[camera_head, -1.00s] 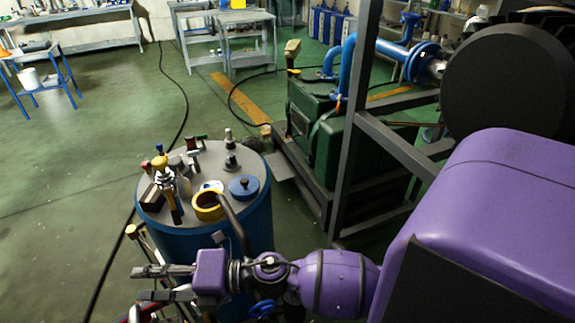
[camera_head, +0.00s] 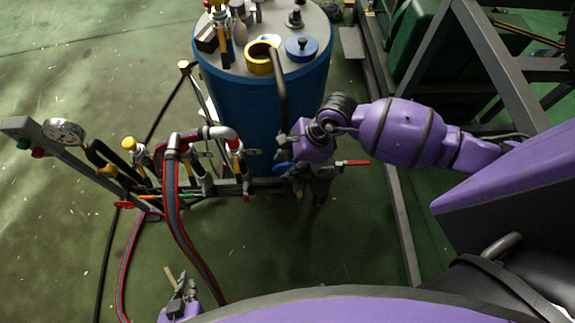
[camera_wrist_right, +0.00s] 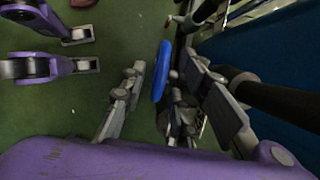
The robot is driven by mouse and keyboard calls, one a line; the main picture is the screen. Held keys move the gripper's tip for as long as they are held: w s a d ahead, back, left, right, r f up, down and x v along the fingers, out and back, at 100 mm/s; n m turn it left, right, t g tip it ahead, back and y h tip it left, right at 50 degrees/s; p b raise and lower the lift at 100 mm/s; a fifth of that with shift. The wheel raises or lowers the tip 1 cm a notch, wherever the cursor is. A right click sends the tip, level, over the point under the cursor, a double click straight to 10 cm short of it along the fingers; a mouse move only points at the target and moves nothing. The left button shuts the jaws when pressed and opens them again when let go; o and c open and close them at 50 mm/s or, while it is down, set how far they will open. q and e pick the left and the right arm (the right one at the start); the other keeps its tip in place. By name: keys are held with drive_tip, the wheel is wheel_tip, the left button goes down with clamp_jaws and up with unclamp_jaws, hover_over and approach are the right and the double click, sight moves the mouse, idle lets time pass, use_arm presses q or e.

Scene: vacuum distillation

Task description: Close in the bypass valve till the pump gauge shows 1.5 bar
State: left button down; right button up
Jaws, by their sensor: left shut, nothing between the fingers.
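A blue handwheel (camera_head: 283,167) sits on the pipework in front of the blue tank; it also shows nearly edge-on in the right wrist view (camera_wrist_right: 161,72). I cannot confirm that it is the bypass valve. My right gripper (camera_head: 305,178) points down at it. In the right wrist view the right gripper's fingers (camera_wrist_right: 163,70) stand apart, with the wheel between or just beyond their tips; contact cannot be told. A round white-faced gauge (camera_head: 65,132) is at the left on a grey bar; its reading is too small to tell. My left gripper (camera_head: 181,292) is low in the head view, shut and empty.
The blue tank (camera_head: 262,115) stands just behind the pipework. A red-handled lever (camera_head: 355,162) lies right of the handwheel. Red-edged hoses (camera_head: 178,215) run down at the left. A grey frame (camera_head: 490,60) stands right; green floor is open at the left.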

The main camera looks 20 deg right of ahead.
drive_tip(key=shift+x, duration=1.45)
clamp_jaws()
